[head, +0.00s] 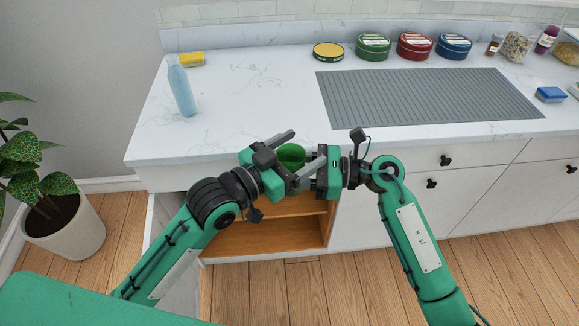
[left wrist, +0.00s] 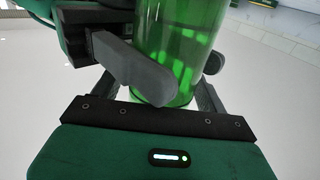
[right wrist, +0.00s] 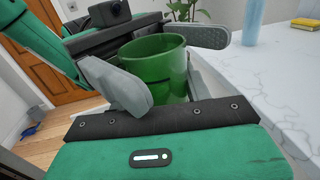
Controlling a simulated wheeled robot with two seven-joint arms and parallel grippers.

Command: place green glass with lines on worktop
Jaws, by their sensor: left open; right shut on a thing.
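The green glass (head: 291,155) is held in the air between my two grippers, just in front of the worktop's (head: 235,100) front edge. My right gripper (right wrist: 165,70) is shut on the glass, which shows upright with its open rim up in the right wrist view (right wrist: 152,62). My left gripper (head: 308,148) is open, with its fingers on either side of the glass. In the left wrist view, the glass (left wrist: 178,45) shows lighter green marks. Part of the glass is hidden by the fingers in each view.
A blue bottle (head: 181,90) and a yellow sponge-like block (head: 191,59) stand on the worktop's left. Several round tins (head: 373,47) line the back, behind a grey ribbed mat (head: 425,97). An open cabinet (head: 265,236) is below. The worktop's middle left is clear.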

